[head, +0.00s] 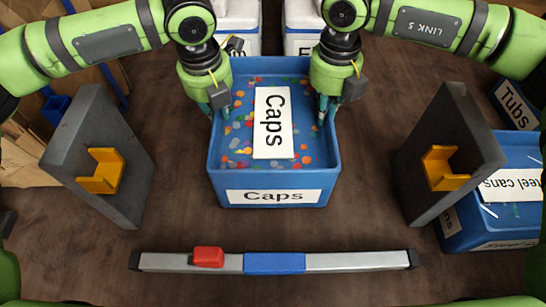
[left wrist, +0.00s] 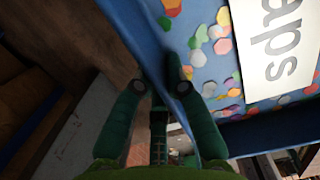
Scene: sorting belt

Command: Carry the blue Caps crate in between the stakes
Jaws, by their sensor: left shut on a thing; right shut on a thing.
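The blue Caps crate (head: 216,172) is in the middle of the head view, with a white Caps label on its front and colored caps inside. My left gripper (head: 219,112) is shut on its left wall. The left wrist view shows the fingers (left wrist: 165,92) on both sides of the crate's blue wall (left wrist: 152,50). My right gripper (head: 326,112) is shut on its right wall. Two dark grey stakes with yellow brackets stand apart, the left stake (head: 70,140) and the right stake (head: 470,115). The crate is between them sideways; I cannot tell whether it touches the floor.
A grey bar (head: 350,261) with a blue middle and a red block (head: 208,256) lies in front of the crate. A blue Steel cans crate (head: 490,243) and a Tubs crate (head: 516,105) stand at the right. White crates (head: 300,42) stand behind. Wooden boards (head: 22,150) are at the left.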

